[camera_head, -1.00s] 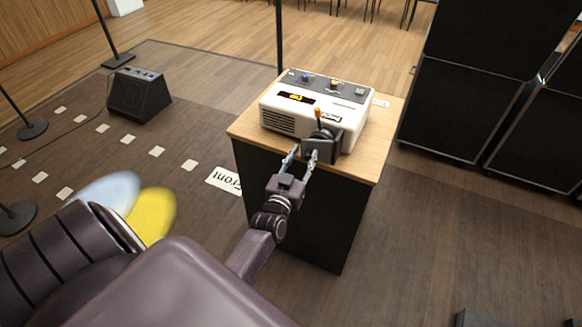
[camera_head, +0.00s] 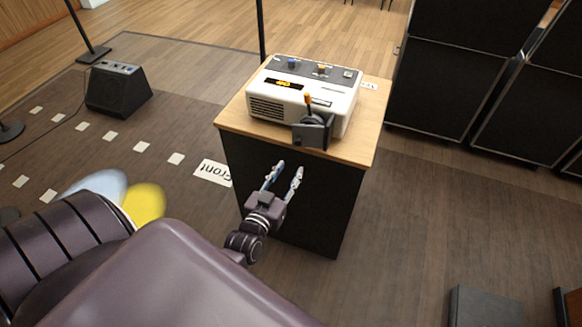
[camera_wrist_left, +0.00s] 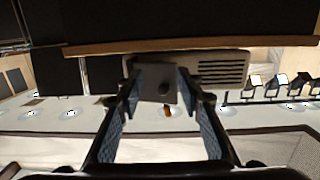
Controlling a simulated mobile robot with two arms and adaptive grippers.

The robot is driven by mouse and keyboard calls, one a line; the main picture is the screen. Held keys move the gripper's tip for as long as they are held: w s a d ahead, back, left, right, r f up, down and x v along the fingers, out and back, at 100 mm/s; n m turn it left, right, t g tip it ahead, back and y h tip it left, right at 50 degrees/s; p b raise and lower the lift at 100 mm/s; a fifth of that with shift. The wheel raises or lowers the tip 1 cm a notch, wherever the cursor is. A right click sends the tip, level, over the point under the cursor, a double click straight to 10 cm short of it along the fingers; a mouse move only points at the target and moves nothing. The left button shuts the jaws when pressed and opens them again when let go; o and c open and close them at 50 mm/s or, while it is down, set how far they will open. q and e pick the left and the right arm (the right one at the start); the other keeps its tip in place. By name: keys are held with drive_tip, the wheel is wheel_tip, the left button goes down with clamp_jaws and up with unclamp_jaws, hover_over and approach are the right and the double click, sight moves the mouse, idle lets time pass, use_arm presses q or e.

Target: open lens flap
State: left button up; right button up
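A white projector-like box (camera_head: 300,97) with a dark control top stands on a small wood-topped cabinet. A dark square lens flap (camera_head: 311,133) is at its front, near the cabinet's front edge, with an orange tab (camera_head: 308,99) above it. My left gripper (camera_head: 285,172) is open and empty, in front of and below the flap, apart from it in the head view. In the left wrist view, which looks upside down, the grey flap (camera_wrist_left: 157,83) appears between the spread fingers. The lens behind the flap is hidden. My right gripper is not in view.
The wooden top (camera_head: 368,135) has a thin front edge close to my left gripper. A black floor speaker (camera_head: 118,90) stands at the left, and large black cabinets (camera_head: 455,75) stand at the right. The floor in front is mostly clear.

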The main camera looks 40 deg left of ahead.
use_arm(q)
drive_tip(key=s+d+f+m+g+h, duration=0.1)
drive_tip(key=s+d+f+g, duration=0.2)
drive_tip(key=f, duration=0.8)
drive_tip(key=s+d+f+m+g+h+p, duration=0.1)
drive_tip(key=s+d+f, duration=0.3)
drive_tip(key=f, duration=0.7)
drive_tip(key=shift+s+d+g+h, duration=0.45)
drive_tip(key=shift+s+g, duration=0.45)
drive_tip(key=shift+s, duration=0.35)
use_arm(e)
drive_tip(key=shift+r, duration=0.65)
use_arm(q)
drive_tip(key=shift+a, duration=0.1)
drive_tip(key=shift+c, duration=0.4)
